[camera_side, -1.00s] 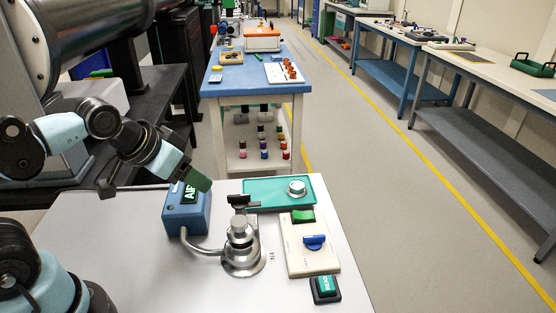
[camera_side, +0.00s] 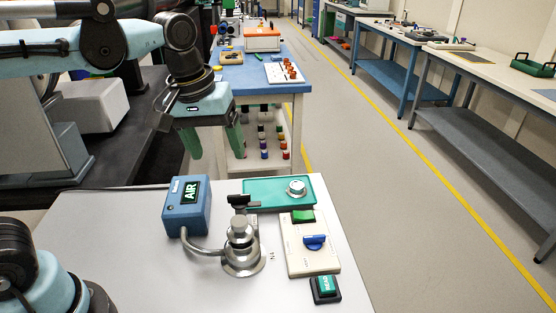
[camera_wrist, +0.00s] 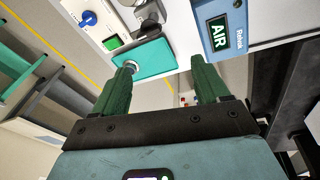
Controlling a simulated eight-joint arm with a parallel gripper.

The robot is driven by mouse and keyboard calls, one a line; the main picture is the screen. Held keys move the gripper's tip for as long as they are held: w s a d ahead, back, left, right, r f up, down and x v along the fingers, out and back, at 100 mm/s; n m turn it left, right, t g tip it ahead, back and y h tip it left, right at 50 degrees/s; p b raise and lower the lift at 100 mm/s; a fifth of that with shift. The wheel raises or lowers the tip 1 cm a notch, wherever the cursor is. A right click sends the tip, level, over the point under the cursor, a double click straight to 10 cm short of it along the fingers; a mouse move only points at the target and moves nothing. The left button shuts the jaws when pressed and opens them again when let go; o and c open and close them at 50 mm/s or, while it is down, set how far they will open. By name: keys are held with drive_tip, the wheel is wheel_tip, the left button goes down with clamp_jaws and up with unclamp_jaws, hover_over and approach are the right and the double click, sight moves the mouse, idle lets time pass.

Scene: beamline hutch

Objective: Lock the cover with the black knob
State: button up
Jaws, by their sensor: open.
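A round metal fitting (camera_side: 241,256) with a silver cap on top stands on the grey bench. A black knob (camera_side: 239,199) sticks up at its back edge; dark parts of it also show in the wrist view (camera_wrist: 150,28). I cannot tell which part is the cover or whether it is locked. My gripper (camera_side: 214,152) is open and empty, with green fingers pointing down. It is in the air behind and above the bench's far edge, left of the black knob in the side view. In the wrist view its fingers (camera_wrist: 163,64) are spread apart.
A blue AIR box (camera_side: 187,206) is joined by a hose to the fitting. A cream panel (camera_side: 310,262) carries a blue knob and green switch. A green button (camera_side: 325,287) sits in front. The bench's left side is clear.

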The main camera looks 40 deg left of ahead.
sight(239, 195)
drive_tip(key=f+n, duration=0.1)
drive_tip(key=f, duration=0.2)
drive_tip(key=w+d+f+n+g, duration=0.1)
drive_tip(key=f, duration=0.2)
drive_tip(key=w+d+f+n+g, duration=0.1)
drive_tip(key=f, duration=0.3)
drive_tip(key=shift+d, duration=0.25)
idle(0.3)
drive_tip(key=c, duration=1.1)
drive_tip(key=shift+o, duration=0.2)
